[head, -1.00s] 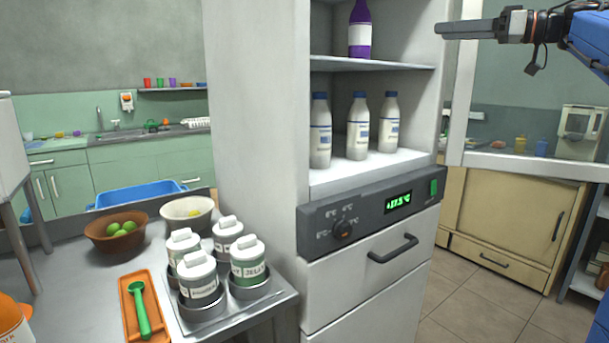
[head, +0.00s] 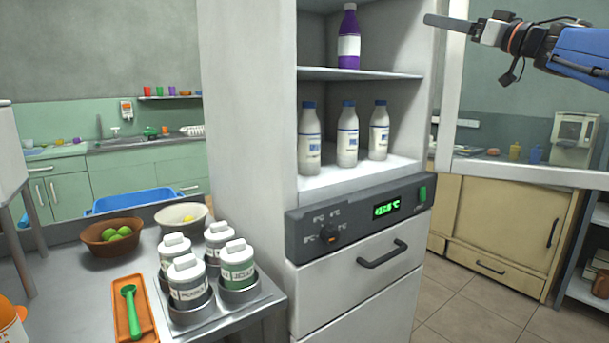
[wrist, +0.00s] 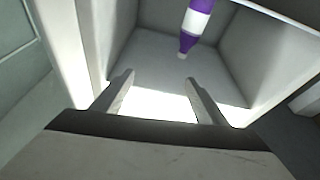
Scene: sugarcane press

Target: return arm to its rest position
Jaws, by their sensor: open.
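My gripper (head: 447,22) is at the top right of the head view, in front of the upper right part of the open fridge cabinet (head: 235,150). My blue arm reaches in from the right edge. In the wrist view the two fingers of my gripper (wrist: 160,88) stand apart with nothing between them. Beyond them is the cabinet's inside, with a purple bottle (wrist: 197,25) with a white band. In the head view the purple bottle (head: 349,38) stands on the upper shelf (head: 360,74). My gripper touches nothing that I can see.
Three white bottles (head: 347,135) stand on the lower shelf. The open glass door (head: 525,172) is at the right, below my arm. A counter at left holds a jar rack (head: 265,292), a brown bowl (head: 95,245) and an orange tray (head: 120,290). Floor is clear at lower right.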

